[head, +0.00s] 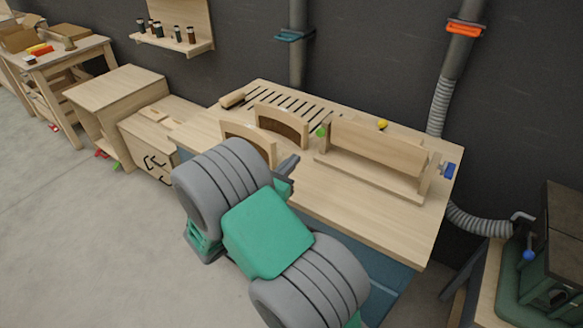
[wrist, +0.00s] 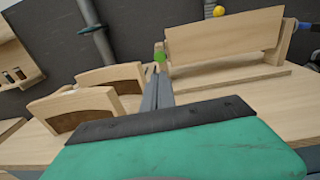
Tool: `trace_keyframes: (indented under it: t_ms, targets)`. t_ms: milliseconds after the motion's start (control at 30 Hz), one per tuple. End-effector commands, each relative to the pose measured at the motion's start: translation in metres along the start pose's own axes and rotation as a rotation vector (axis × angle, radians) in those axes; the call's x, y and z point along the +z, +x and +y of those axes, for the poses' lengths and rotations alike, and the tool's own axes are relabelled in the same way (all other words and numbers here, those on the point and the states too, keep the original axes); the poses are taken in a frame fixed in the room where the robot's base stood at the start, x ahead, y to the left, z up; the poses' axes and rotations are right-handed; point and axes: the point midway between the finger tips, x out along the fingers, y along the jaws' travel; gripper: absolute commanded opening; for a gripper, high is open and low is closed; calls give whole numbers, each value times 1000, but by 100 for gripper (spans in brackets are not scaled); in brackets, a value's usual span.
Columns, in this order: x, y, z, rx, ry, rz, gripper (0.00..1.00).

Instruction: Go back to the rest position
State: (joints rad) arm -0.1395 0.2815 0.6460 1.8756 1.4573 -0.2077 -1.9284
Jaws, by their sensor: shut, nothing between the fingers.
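My gripper (head: 287,166) is in front of the workbench (head: 346,205), over its near edge, at the end of my folded grey and green arm. In the wrist view the fingers of my gripper (wrist: 157,90) are together, with nothing between them. Two curved wooden forms (head: 282,127) (head: 247,142) stand on the bench beyond the gripper and to its left. A wooden fixture with an upright board (head: 376,147) stands on the right part of the bench. The gripper is apart from these pieces. My arm hides part of the bench front.
A slotted panel (head: 285,104) lies at the back left of the bench. A green ball (head: 321,131) and a yellow ball (head: 382,124) show at the fixture. A machine (head: 548,270) stands at the right.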

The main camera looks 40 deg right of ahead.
Motion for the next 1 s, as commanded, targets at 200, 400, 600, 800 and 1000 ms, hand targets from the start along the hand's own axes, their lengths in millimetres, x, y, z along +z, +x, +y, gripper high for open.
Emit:
trace_keyframes:
  t_ms: [200, 400, 600, 800, 1000]
  targets:
    - [0, -4, -1, -1, 0, 0, 0]
    - [0, -4, -1, -1, 0, 1, 0]
    - [-3, -3, -9, -52, 229, 111, 0]
    - [-29, -67, -11, -388, 1148, 618, 0]
    - [-9, -211, -7, -911, 1677, 1067, 0]
